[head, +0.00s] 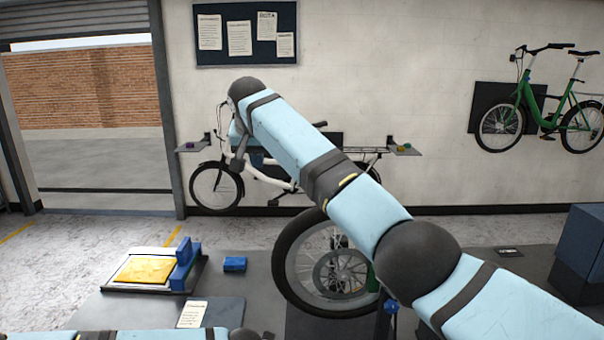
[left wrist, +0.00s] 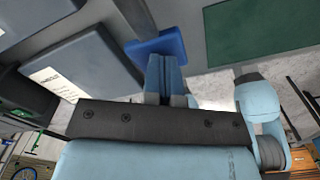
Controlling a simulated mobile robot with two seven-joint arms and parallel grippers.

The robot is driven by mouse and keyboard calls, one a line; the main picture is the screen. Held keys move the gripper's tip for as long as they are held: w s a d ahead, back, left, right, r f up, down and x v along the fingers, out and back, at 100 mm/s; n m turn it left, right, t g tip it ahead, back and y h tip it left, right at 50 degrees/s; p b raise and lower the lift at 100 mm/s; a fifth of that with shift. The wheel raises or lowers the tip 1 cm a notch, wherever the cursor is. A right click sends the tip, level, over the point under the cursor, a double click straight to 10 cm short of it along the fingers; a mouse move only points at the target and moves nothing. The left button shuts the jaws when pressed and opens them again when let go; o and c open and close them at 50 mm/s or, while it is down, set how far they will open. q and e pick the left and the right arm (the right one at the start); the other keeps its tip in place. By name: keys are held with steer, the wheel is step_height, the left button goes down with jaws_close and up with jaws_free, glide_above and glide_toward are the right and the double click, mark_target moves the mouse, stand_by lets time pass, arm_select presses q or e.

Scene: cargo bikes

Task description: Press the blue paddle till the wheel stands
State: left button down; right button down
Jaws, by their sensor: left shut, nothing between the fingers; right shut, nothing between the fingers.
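The dark-tyred wheel (head: 284,268) stands upright at the bench in the middle of the head view, its right side partly hidden by my right arm. A still picture cannot show whether it turns. A flat blue paddle (left wrist: 168,42) lies at the fingertips of my left gripper (left wrist: 165,62) in the left wrist view. The shut fingers cover part of it; I cannot tell whether they touch. My left gripper is outside the head view. My right gripper (head: 236,162) is shut and empty, raised in front of the white bike, away from the wheel.
A blue block (head: 235,264) and a yellow pad in a tray with a blue upright (head: 185,265) are left of the wheel. A dark slab with a paper label (head: 225,312) lies in front. A dark blue box (head: 582,245) stands right. My right arm crosses above the wheel.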

arm_select(q)
step_height(320, 180, up, 7)
steer(key=p, duration=0.6)
stand_by(0.3)
